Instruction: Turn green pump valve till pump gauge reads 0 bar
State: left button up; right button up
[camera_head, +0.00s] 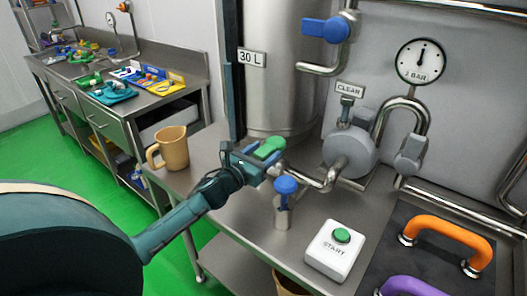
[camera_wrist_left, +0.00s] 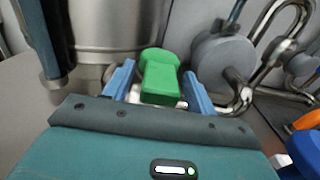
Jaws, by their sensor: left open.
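The green pump valve handle (camera_head: 269,148) sits on the pipe left of the grey pump (camera_head: 349,152). In the left wrist view the handle (camera_wrist_left: 160,77) stands between the two blue fingers, with a visible gap on each side. My left gripper (camera_head: 262,162) is open around the handle; its fingers partly hide the valve's base in the head view. The round pump gauge (camera_head: 421,61) is on the back wall; its black needle points about straight up. The small digit before "BAR" is hard to read. My right gripper is not in view.
A blue-capped valve (camera_head: 286,186) stands close to the gripper's right, with a white START box (camera_head: 334,250) in front. A steel tank (camera_head: 285,75) rises behind. A tan jug (camera_head: 169,148) stands left. Orange (camera_head: 447,238) and purple (camera_head: 410,287) handles are at the right.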

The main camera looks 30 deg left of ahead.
pick_arm(q)
jog(key=shift+w, duration=0.2)
grip_shut()
dwell(0.6)
